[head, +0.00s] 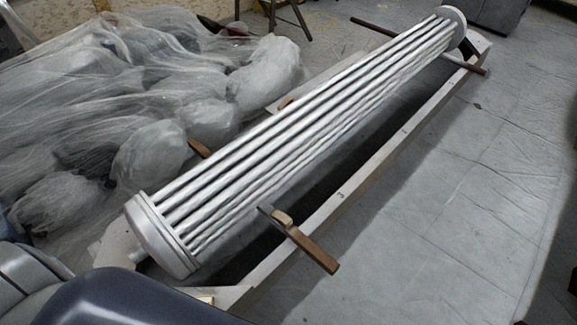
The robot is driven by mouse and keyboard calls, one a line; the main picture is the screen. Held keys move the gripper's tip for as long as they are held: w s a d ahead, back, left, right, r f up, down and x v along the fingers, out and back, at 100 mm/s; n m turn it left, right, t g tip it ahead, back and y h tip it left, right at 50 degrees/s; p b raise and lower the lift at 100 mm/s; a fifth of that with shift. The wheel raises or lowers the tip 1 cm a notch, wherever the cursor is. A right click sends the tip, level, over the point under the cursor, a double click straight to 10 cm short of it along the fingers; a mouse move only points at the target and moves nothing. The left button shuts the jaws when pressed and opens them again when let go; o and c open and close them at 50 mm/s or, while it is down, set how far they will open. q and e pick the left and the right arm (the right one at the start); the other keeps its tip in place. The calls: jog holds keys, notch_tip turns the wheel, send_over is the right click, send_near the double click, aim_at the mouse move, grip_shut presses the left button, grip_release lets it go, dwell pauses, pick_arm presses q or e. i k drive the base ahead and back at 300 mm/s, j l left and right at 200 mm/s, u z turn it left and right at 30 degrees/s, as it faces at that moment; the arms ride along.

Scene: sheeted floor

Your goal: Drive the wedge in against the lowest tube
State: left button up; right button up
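A bundle of long silver tubes (300,130) lies between round end plates, the near one (160,237) at lower left and the far one (455,22) at top right. A brown wooden bar (314,251) sticks out from the right side of the bundle across the pale rail. A small tan block, which looks like the wedge (283,218), sits on the bar's inner end, close to the lowest tubes on that side. I cannot tell whether it touches a tube. Neither of my grippers shows in the head view.
A long pale rail (345,188) runs beside the bundle on the right. Another brown bar (465,63) crosses under the far end. Wood ends (199,148) show on the left, next to plastic-covered lumps (150,160). The sheeted floor (450,210) at right is clear.

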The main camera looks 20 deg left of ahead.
aim_at(282, 218)
jog(key=u, duration=0.7)
